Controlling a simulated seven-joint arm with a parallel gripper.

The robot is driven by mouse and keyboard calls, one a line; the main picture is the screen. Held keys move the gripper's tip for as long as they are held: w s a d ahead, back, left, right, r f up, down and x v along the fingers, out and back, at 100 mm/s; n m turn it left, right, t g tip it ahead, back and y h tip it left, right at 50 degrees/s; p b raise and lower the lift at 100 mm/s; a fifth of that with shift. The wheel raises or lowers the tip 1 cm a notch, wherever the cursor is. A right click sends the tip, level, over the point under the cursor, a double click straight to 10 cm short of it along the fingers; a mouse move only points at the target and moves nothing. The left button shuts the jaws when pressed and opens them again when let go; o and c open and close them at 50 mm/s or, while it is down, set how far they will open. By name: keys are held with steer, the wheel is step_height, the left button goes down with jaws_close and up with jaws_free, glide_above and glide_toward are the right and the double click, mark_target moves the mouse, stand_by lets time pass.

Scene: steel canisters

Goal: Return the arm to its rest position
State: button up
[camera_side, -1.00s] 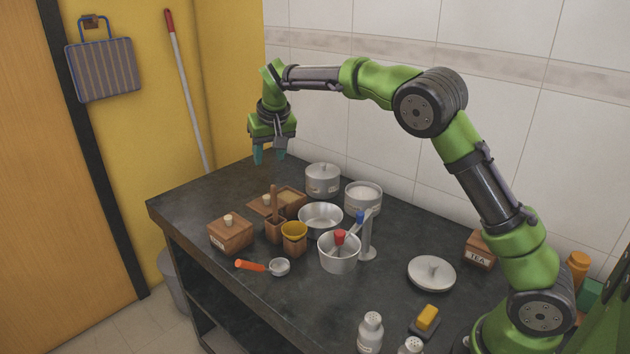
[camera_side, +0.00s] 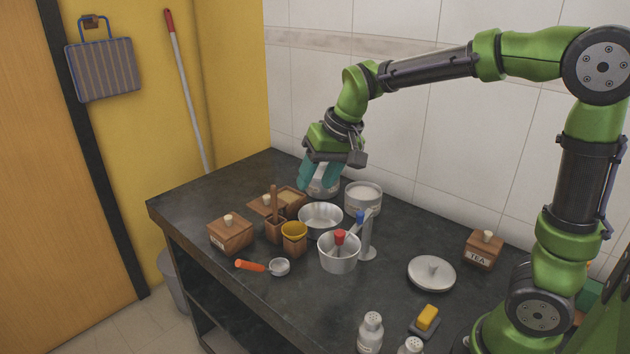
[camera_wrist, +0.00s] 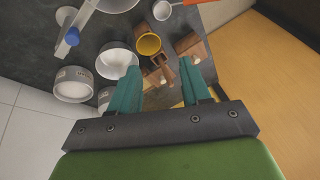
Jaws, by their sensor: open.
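My gripper (camera_side: 324,177) is in the air above the back of the dark counter (camera_side: 190,192) in the side view, its teal fingers pointing down. It hides most of the lidded steel canister (camera_side: 324,190) behind it. An open steel canister (camera_side: 362,197) stands just to its right. In the wrist view, the two fingers of my gripper (camera_wrist: 163,80) are apart with nothing between them that they hold. The open canister (camera_wrist: 73,85) shows at the left there.
Close below stand a steel bowl (camera_side: 320,217), wooden boxes (camera_side: 230,234), a yellow-rimmed cup (camera_side: 294,238) and a steel pot (camera_side: 338,253) with a red-topped tool. A round lid (camera_side: 431,273), a TEA box (camera_side: 483,250) and shakers (camera_side: 370,333) lie to the right. The wall is behind.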

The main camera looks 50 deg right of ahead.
steer(key=s+a+r+t, duration=0.1)
steer(key=s+a+t, duration=0.1)
steer(key=s, duration=1.5)
steer(key=shift+r+t+y, duration=0.15)
steer(key=shift+t+y, duration=0.25)
steer(key=shift+t, duration=0.1)
